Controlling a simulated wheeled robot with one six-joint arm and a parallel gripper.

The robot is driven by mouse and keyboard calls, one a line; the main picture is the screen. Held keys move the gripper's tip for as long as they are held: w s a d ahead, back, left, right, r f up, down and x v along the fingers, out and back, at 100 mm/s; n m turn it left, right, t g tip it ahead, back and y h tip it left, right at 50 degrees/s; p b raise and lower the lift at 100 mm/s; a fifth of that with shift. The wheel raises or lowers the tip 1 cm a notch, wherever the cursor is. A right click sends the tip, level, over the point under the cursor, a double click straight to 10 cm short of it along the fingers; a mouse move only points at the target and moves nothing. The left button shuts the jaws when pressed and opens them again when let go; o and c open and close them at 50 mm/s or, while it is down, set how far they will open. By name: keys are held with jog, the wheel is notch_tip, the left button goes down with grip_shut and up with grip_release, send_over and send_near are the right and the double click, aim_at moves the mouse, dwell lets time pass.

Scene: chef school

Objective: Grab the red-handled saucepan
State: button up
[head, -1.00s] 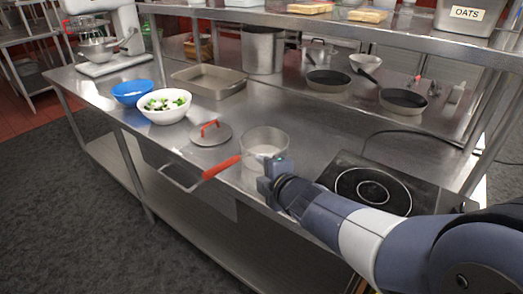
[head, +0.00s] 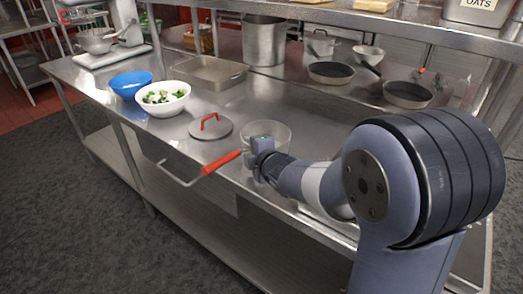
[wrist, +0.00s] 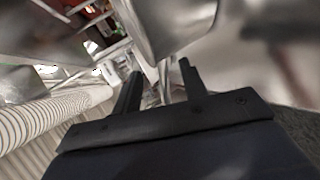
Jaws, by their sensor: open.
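The saucepan (head: 283,135) stands on the steel counter, its grey metal pot partly hidden behind my gripper. Its red handle (head: 221,162) points left toward the counter's front edge. My gripper (head: 250,147) is at the near side of the pot, close to where the handle joins it. In the wrist view my gripper (wrist: 160,72) shows two dark fingers apart, with a narrow pale metal shape between or beyond them. A large shiny metal surface, probably the pot (wrist: 175,25), is just ahead. I cannot tell whether the fingers touch it.
A lid with a red handle (head: 211,126) lies left of the saucepan. A white bowl of salad (head: 163,98), a blue bowl (head: 130,85) and a metal tray (head: 208,72) stand farther left. A thin metal bar (head: 180,182) juts from the counter's front edge. Frying pans (head: 407,94) are behind.

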jog(key=shift+c, duration=0.3)
grip_shut()
dwell(1.1)
